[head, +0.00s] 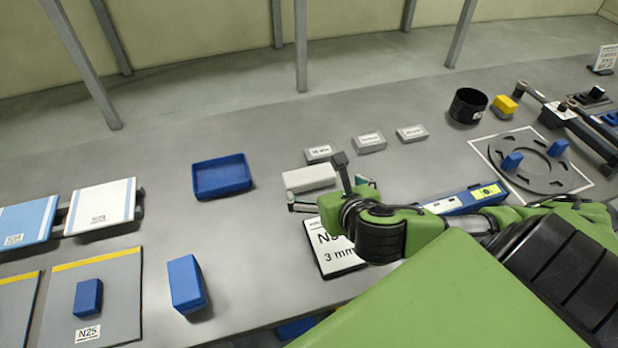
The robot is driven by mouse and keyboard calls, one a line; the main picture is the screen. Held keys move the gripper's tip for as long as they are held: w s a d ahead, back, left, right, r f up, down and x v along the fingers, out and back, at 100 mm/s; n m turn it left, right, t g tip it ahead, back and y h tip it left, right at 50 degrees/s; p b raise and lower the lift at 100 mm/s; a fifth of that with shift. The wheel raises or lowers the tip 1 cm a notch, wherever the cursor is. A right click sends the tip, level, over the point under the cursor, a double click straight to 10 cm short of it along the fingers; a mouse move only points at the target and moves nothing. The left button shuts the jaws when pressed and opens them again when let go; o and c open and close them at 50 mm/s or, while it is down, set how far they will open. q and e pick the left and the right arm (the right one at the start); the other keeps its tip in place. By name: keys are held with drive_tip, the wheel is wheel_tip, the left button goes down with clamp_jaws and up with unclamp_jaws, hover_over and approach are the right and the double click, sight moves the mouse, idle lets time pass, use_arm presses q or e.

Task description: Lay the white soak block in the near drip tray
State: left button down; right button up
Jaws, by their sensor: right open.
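A blue open tray (222,190) stands on the bench to the left of and slightly behind the block. Another blue piece (296,328) shows at the bottom edge, partly hidden by my green arm; it may be the near drip tray. My left gripper is not in view.
A sign (325,258) lies partly under my right gripper. Several grey labelled blocks (369,143) sit behind it. A blue block (186,284) stands front left, near plates (100,208). A ring plate (530,165) and black cup (467,106) are right.

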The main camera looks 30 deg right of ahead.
sight(309, 173)
drive_tip(key=b+x, duration=0.2)
drive_tip(key=x, duration=0.1)
drive_tip(key=shift+f, duration=0.25)
drive_tip(key=x, duration=0.2)
drive_tip(key=p+x, duration=0.1)
drive_tip(key=x, duration=0.1)
drive_tip(key=shift+w+r, duration=0.2)
drive_tip(key=shift+w, duration=0.05)
drive_tip(key=shift+p+x, duration=0.65)
drive_tip(key=shift+x, duration=2.45)
drive_tip(key=shift+r, duration=0.15)
drive_tip(key=c, duration=0.9)
drive_tip(key=shift+r, duration=0.1)
